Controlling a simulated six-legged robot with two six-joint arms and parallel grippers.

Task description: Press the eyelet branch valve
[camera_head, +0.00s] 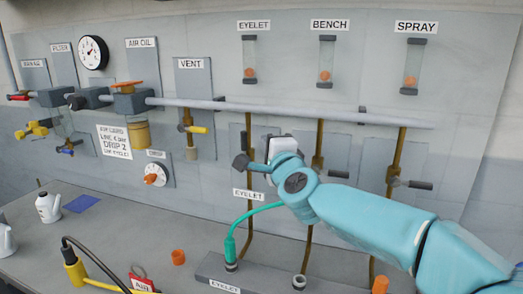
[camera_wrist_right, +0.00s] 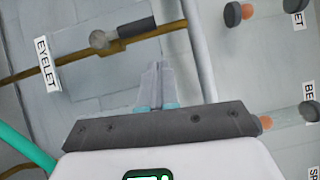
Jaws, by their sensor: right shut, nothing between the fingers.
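The eyelet branch valve has a grey metal hub (camera_wrist_right: 101,39) and a black handle (camera_wrist_right: 136,28) in the right wrist view. The handle lies roughly along the brass eyelet pipe (camera_wrist_right: 30,72). My right gripper (camera_wrist_right: 155,68) is shut and empty, with its fingertips just beside the handle; I cannot tell whether they touch. In the head view my wrist hides the fingers and most of this valve. The EYELET label (camera_head: 249,195) is below it and also shows in the wrist view (camera_wrist_right: 47,64). My left gripper is not in view.
The bench valve (camera_head: 317,162) and spray valve (camera_head: 393,172) stand to the right, handles pointing right. A grey main pipe (camera_head: 300,110) runs above. A teal hose (camera_head: 234,232) rises from the grey bench block (camera_head: 210,268). An orange cup (camera_head: 178,257) stands on the bench.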

